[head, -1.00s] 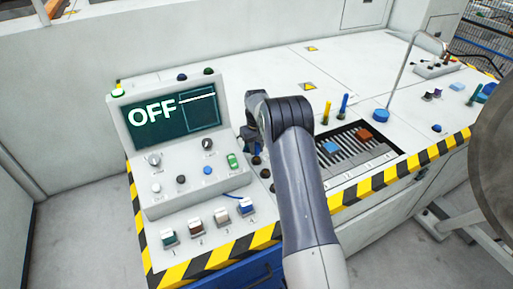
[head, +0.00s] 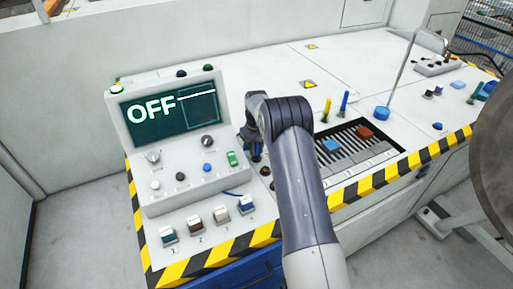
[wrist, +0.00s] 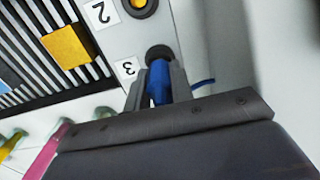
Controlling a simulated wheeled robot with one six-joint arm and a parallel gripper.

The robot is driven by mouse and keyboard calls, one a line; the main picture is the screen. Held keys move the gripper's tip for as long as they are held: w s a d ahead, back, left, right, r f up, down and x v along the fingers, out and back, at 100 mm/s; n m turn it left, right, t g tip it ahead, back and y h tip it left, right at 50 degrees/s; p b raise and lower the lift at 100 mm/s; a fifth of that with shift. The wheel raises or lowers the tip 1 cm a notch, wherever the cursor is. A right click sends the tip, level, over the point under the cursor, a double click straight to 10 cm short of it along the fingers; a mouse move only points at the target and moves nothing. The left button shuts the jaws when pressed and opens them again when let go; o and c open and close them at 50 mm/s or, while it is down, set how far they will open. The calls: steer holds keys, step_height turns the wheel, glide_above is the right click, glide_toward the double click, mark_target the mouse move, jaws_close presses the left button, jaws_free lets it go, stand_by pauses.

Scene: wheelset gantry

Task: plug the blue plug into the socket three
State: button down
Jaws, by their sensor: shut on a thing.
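My gripper (wrist: 158,88) is shut on the blue plug (wrist: 158,80), which sits between its two fingers in the wrist view. The plug's front end is at the dark ring of socket three (wrist: 158,52), beside the label 3. The plug lines up with the ring and overlaps it; how deep it sits I cannot tell. A blue cable (wrist: 203,83) shows to the right of the fingers. In the head view my gripper (head: 255,143) points down beside the control panel, partly hidden by my arm.
Socket two (wrist: 140,6) with its label is above in the wrist view. A slotted tray with a yellow block (wrist: 67,46) lies left. In the head view, the control panel (head: 150,185) with an OFF screen stands left of my gripper. Yellow and blue pegs (head: 345,103) stand to the right.

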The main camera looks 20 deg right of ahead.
steer(key=shift+f, duration=0.5)
steer(key=c, duration=1.1)
jaws_free()
steer(key=shift+c, duration=0.2)
steer(key=shift+r, duration=0.1)
step_height(320, 180, up, 11)
steer(key=shift+f+b, duration=0.15)
steer(key=shift+b, duration=0.5)
steer(key=shift+f, duration=0.1)
step_height(320, 180, down, 10)
steer(key=shift+f+p, duration=0.2)
steer(key=shift+p, duration=0.25)
steer(key=shift+r+p, duration=0.35)
steer(key=shift+r, duration=0.15)
